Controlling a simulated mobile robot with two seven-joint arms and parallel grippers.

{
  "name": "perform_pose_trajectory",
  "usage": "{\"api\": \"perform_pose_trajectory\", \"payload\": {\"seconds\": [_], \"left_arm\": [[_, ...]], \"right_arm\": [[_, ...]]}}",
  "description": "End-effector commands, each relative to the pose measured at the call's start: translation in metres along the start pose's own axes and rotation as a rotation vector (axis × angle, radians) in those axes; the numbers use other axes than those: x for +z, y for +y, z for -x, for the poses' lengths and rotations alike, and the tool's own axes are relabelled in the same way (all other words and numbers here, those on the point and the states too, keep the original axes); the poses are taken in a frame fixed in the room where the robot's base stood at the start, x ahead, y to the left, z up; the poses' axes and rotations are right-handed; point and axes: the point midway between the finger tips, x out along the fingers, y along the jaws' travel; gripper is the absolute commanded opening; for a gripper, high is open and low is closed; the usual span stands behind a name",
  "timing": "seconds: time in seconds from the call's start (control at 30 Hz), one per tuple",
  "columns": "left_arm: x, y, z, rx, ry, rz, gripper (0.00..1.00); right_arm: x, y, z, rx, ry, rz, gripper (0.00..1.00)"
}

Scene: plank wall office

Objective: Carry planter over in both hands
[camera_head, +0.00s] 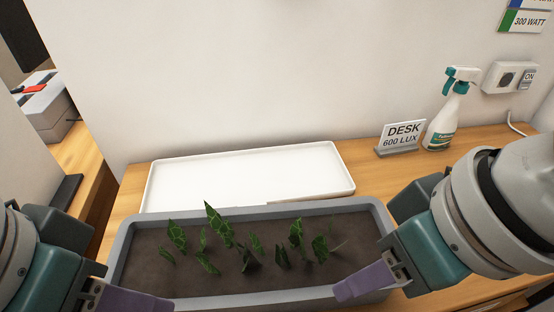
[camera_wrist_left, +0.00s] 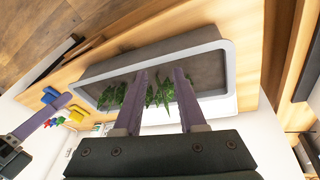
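The planter (camera_head: 245,300) is a long grey box of dark soil with several leafy green plants. It stands level at the desk's front, just before a white tray (camera_head: 240,170). My left gripper (camera_head: 150,302) is at the planter's left front. In the left wrist view its two purple fingers (camera_wrist_left: 160,74) are apart with nothing seen gripped between them, and the planter (camera_wrist_left: 225,65) lies beyond them. My right gripper (camera_head: 345,288) has one purple finger showing over the planter's right front corner. Its other finger is hidden, so its opening is unclear.
A grey box (camera_head: 45,105) sits on another surface at left. Small yellow and blue things (camera_wrist_left: 50,95) show in the wrist view.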

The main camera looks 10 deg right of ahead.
Motion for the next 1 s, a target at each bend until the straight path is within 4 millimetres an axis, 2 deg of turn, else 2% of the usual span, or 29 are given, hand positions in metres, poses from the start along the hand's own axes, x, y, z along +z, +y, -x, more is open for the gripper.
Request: {"api": "perform_pose_trajectory", "payload": {"seconds": [0.03,0.13,0.2,0.4,0.5,0.7,1.0], "left_arm": [[-0.010,-0.008,-0.011,-0.010,-0.018,-0.008,0.40],[-0.027,-0.025,-0.019,-0.035,-0.079,0.010,0.40],[-0.038,-0.043,-0.020,-0.069,-0.125,0.045,0.40],[-0.062,-0.092,-0.002,-0.164,-0.211,0.203,0.40],[-0.069,-0.106,0.009,-0.187,-0.228,0.264,0.40],[-0.072,-0.113,0.017,-0.199,-0.238,0.301,0.40],[-0.070,-0.113,0.013,-0.197,-0.238,0.298,0.40]], "right_arm": [[-0.010,0.008,-0.012,0.011,-0.018,0.006,0.40],[-0.026,0.025,-0.021,0.035,-0.079,-0.013,0.40],[-0.038,0.043,-0.022,0.069,-0.124,-0.051,0.40],[-0.062,0.093,-0.005,0.166,-0.209,-0.213,0.40],[-0.069,0.107,0.005,0.191,-0.225,-0.277,0.40],[-0.072,0.114,0.012,0.202,-0.235,-0.314,0.40],[-0.071,0.114,0.008,0.200,-0.235,-0.311,0.40]]}}
